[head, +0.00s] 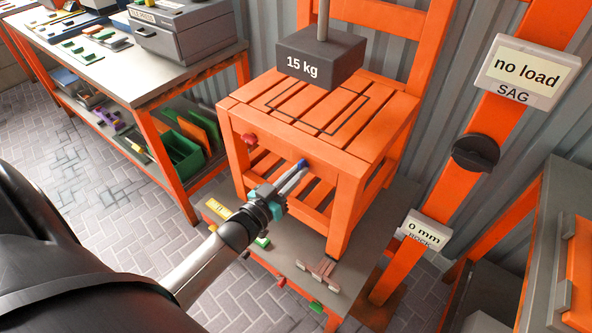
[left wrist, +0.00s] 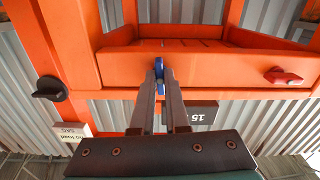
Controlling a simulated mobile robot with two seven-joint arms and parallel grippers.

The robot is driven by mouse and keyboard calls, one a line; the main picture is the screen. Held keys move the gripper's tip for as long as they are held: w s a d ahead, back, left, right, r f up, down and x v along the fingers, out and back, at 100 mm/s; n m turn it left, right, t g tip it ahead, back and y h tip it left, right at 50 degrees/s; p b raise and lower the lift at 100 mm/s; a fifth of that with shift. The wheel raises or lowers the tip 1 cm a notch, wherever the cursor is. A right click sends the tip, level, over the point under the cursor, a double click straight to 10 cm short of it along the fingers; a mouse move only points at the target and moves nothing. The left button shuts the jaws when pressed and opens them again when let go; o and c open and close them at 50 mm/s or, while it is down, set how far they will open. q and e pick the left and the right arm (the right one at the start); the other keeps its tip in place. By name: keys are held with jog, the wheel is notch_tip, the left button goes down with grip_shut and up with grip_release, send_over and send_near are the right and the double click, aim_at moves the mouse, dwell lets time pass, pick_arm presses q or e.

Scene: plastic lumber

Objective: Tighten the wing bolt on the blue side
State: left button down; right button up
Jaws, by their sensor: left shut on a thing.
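The blue wing bolt (left wrist: 159,68) sits on the front rail of the orange chair (head: 322,176), at the right part of the rail in the head view. My left gripper (head: 300,166) is shut on the blue wing bolt, which shows as a small blue bit between the fingertips; the left wrist view shows the two fingers (left wrist: 160,78) on either side of it. A red wing bolt (head: 249,139) is on the left part of the same rail, and it also shows at the right in the left wrist view (left wrist: 283,76). My right gripper is not in view.
A dark 15 kg weight (head: 320,57) hangs over the slatted seat. A post at the right carries a "no load" sign (head: 522,66), a black knob (head: 475,153) and a "0 mm" sign (head: 424,229). The chair stands on a grey platform (head: 345,275). A workbench (head: 95,68) stands at the left.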

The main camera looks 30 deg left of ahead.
pick_arm(q)
jog(key=shift+m, duration=9.4)
jog(key=c, duration=0.9)
grip_release()
